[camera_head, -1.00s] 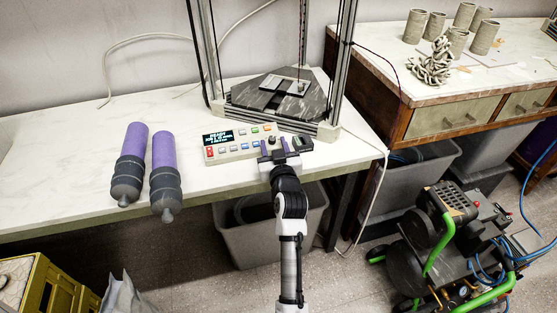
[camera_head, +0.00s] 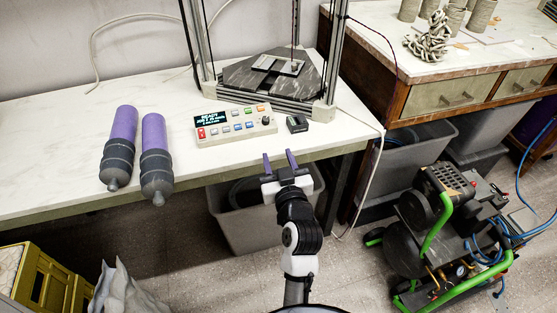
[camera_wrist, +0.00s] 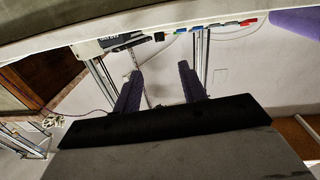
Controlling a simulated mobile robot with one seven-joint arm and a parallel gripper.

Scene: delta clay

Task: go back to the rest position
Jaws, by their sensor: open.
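My gripper (camera_head: 281,163) is open and empty in the head view. Its two purple fingers point toward the table, just off the front edge and apart from everything on it. In the wrist view the fingers (camera_wrist: 160,88) show with nothing between them. The control panel (camera_head: 235,125), with a lit display and coloured buttons, sits on the white table (camera_head: 60,165) beyond my gripper. A small dark block (camera_head: 297,124) lies at the panel's right side.
Two purple and grey cartridges (camera_head: 156,160) lie on the table at left. A tall frame with a dark plate (camera_head: 250,78) stands behind the panel. A grey bin (camera_head: 245,225) is under the table. A green-framed compressor (camera_head: 440,235) stands at right. Yellow crates (camera_head: 40,280) are at lower left.

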